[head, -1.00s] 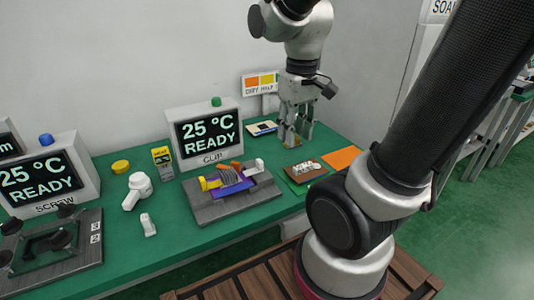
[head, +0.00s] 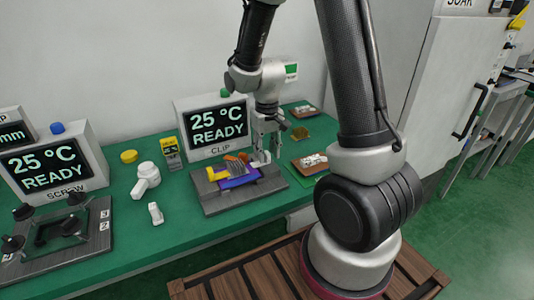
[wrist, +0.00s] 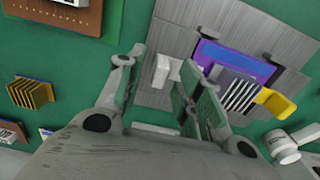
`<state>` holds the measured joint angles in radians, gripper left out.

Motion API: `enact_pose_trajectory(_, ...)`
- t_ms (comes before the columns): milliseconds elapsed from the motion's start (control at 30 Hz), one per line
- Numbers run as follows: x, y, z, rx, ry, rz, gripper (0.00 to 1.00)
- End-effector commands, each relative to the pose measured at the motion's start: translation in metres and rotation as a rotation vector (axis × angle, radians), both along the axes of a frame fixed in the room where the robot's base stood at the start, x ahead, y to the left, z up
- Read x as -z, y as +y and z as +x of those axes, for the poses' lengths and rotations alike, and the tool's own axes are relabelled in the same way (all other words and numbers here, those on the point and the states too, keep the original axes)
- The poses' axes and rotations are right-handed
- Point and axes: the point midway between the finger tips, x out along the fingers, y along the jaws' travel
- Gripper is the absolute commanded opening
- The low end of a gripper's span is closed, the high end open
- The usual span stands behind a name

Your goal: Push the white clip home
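The white clip (head: 259,160) stands at the right end of the grey clip fixture (head: 214,205). In the wrist view the white clip (wrist: 161,72) shows between my fingertips, beside the purple board (wrist: 222,56). A grey finned heatsink (wrist: 238,92) sits on that board. The yellow clip (wrist: 274,103) is on the heatsink's far side from the white one. My gripper (head: 265,148) is low over the fixture's right end. In the wrist view my gripper (wrist: 158,78) is open, its fingers apart; I cannot tell whether either touches the clip.
The CLIP display (head: 215,126) reads 25 °C READY and stands just behind the fixture. A gold finned heatsink (head: 300,133) and a brown board (head: 311,163) lie to the right. A white bottle-like part (head: 146,180) and a small white part (head: 155,213) lie to the left.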

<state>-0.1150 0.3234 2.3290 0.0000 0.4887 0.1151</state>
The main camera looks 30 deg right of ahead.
Motion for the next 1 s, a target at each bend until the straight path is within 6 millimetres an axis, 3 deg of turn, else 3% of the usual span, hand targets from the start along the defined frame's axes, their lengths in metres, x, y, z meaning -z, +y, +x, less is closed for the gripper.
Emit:
enact_pose_trajectory(133, 0.011, 0.000, -0.001, 0.000, 0.001, 0.000, 0.36)
enact_pose_trajectory(400, 0.012, 0.000, -0.001, 0.000, 0.000, 0.000, 0.34)
enact_pose_trajectory(600, 0.012, 0.000, 0.000, 0.000, 0.000, 0.000, 0.00)
enact_pose_trajectory(833, 0.012, 0.001, 0.000, -0.001, 0.000, 0.000, 0.00)
enact_pose_trajectory(1000, 0.012, 0.022, 0.000, -0.004, 0.000, 0.000, 0.00)
